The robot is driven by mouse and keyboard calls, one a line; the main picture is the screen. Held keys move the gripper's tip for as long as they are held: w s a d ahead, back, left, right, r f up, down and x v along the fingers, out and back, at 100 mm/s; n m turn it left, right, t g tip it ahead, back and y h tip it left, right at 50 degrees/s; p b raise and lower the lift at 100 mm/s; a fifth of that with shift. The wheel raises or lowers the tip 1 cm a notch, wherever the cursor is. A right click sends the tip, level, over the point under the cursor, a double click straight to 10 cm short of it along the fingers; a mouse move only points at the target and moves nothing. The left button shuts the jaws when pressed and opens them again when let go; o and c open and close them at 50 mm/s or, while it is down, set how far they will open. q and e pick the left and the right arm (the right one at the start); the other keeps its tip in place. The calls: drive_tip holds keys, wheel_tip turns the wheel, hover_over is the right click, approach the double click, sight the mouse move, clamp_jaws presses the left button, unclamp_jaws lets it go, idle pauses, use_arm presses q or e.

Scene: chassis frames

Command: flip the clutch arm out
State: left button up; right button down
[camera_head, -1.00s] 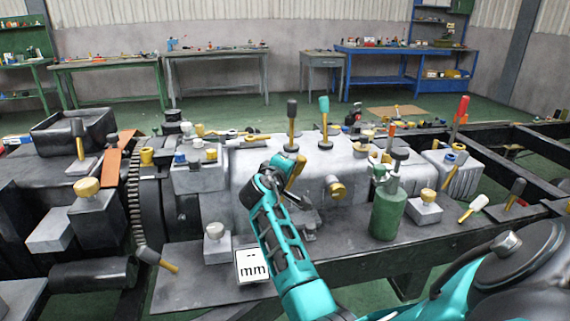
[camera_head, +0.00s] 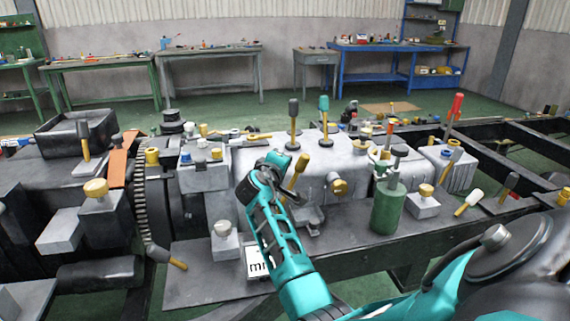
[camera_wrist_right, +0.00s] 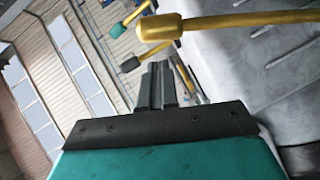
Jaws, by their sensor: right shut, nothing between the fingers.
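A yellow lever with a yellow knob (camera_head: 300,170) slants up from the front of the grey machine block (camera_head: 350,165) in the head view. I cannot tell for certain that it is the clutch arm. A yellow rod with a yellow knob (camera_wrist_right: 225,23) crosses the top of the right wrist view, apparently this lever. My right gripper (camera_wrist_right: 156,75) is shut and empty, with its fingers just below the knob in that picture. I see no clear contact. In the head view my teal right arm reaches left of the lever, and its fingers are hard to make out. My left gripper is out of view.
Grey-capped (camera_head: 294,115) and green-capped (camera_head: 324,110) upright levers stand on the block behind. A green cylinder (camera_head: 388,208) stands to the right, and a toothed wheel (camera_head: 142,205) to the left.

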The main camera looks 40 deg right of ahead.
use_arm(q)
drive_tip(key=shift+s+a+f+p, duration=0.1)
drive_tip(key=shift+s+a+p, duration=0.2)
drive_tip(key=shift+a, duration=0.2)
use_arm(e)
drive_tip(key=v, duration=1)
drive_tip(key=shift+w+a+r, duration=0.25)
drive_tip(key=shift+a+r, duration=0.15)
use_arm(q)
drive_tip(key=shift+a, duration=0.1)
use_arm(e)
drive_tip(key=shift+a, duration=0.1)
